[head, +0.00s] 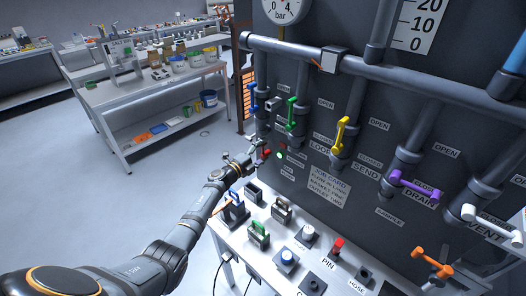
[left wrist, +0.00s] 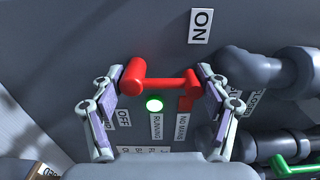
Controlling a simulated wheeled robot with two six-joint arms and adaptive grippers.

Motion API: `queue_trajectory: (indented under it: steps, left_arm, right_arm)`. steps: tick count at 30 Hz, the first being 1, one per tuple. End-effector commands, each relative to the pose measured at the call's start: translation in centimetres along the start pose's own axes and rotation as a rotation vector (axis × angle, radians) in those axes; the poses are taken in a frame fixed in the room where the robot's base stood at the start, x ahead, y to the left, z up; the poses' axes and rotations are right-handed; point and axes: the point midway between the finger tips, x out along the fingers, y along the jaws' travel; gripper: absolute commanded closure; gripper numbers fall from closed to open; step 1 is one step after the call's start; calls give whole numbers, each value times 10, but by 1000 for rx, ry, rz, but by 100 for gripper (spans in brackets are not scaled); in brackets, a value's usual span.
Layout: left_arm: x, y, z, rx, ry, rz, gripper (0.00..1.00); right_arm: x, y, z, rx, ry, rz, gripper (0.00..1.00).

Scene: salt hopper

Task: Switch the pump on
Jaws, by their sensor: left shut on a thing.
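The red pump lever (left wrist: 165,82) spans between the two fingers of my left gripper (left wrist: 160,98) in the left wrist view. The gripper is shut on it, with one finger pad at each end. An ON label (left wrist: 201,26) and an OFF label (left wrist: 122,117) lie on either side of the lever. A green lamp (left wrist: 154,104) glows next to the RUNNING label (left wrist: 157,127). In the head view my left gripper (head: 246,160) is at the panel's left edge, beside the lit green lamp (head: 280,155). The lever is mostly hidden there. My right gripper is not in view.
Green (head: 291,113), yellow (head: 340,134), purple (head: 413,186) and white (head: 490,222) valve handles stick out from the dark panel (head: 330,110). A white bench (head: 232,235) with several fittings stands below it. Open floor (head: 180,200) lies to the left.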

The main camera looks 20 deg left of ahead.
Motion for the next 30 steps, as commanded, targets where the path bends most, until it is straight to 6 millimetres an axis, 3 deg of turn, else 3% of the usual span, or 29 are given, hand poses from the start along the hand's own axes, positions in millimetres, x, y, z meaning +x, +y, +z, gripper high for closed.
queue_trajectory:
  steps: [1,5,6,9,23,26,30]
  left_arm:
    - [2,-8,1,1,0,-12,56]
    - [2,-8,1,1,0,-13,56]
    - [2,-8,1,1,0,-13,22]
    - [2,-8,1,2,0,-12,12]
    - [1,-4,0,20,0,-7,12]
    - [1,1,-4,133,0,-7,12]
    - [0,12,-15,494,0,-8,12]
  right_arm:
    - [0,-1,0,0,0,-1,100]
    - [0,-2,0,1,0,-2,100]
    - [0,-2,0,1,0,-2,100]
    - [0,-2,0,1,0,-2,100]
    - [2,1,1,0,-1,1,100]
    - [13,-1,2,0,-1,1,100]
    - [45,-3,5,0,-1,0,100]
